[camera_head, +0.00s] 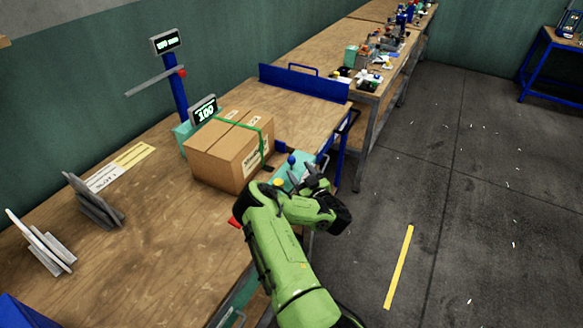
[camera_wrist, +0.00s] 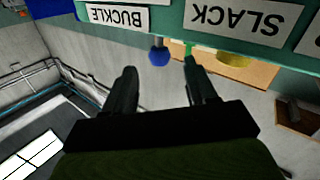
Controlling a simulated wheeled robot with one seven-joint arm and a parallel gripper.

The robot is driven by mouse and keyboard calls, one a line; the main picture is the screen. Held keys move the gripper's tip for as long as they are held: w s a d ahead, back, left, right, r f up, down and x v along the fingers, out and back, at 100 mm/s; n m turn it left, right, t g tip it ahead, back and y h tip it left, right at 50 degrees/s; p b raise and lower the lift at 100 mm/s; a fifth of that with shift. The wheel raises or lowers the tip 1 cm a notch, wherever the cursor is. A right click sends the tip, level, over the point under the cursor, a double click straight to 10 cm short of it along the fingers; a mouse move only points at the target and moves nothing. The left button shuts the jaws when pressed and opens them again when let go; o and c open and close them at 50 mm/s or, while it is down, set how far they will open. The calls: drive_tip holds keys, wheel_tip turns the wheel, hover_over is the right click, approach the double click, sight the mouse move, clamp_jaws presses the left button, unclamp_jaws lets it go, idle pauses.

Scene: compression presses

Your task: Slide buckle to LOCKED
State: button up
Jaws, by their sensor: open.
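The buckle control appears to be the blue ball knob (camera_head: 291,160) by the teal panel (camera_head: 288,176) at the bench's front edge. In the wrist view the blue knob (camera_wrist: 159,53) sits under an upside-down BUCKLE label (camera_wrist: 117,17), just beyond and between my fingertips. My gripper (camera_head: 309,174) is open and empty, close in front of the panel; its two dark fingers also show in the wrist view (camera_wrist: 160,74). No LOCKED mark is readable. A cardboard box (camera_head: 228,152) with a green strap (camera_head: 262,143) stands behind the panel.
A yellow knob (camera_wrist: 233,60) under a SLACK label (camera_wrist: 243,17) is right of the blue one in the wrist view. A display reading 100 (camera_head: 204,110) stands behind the box. Grey plates (camera_head: 95,203) stand at left.

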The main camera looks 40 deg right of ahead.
sight(294, 163)
drive_tip(key=b+x, duration=0.1)
drive_tip(key=x, duration=0.5)
drive_tip(key=shift+w+d, duration=0.1)
drive_tip(key=shift+w, duration=0.25)
clamp_jaws()
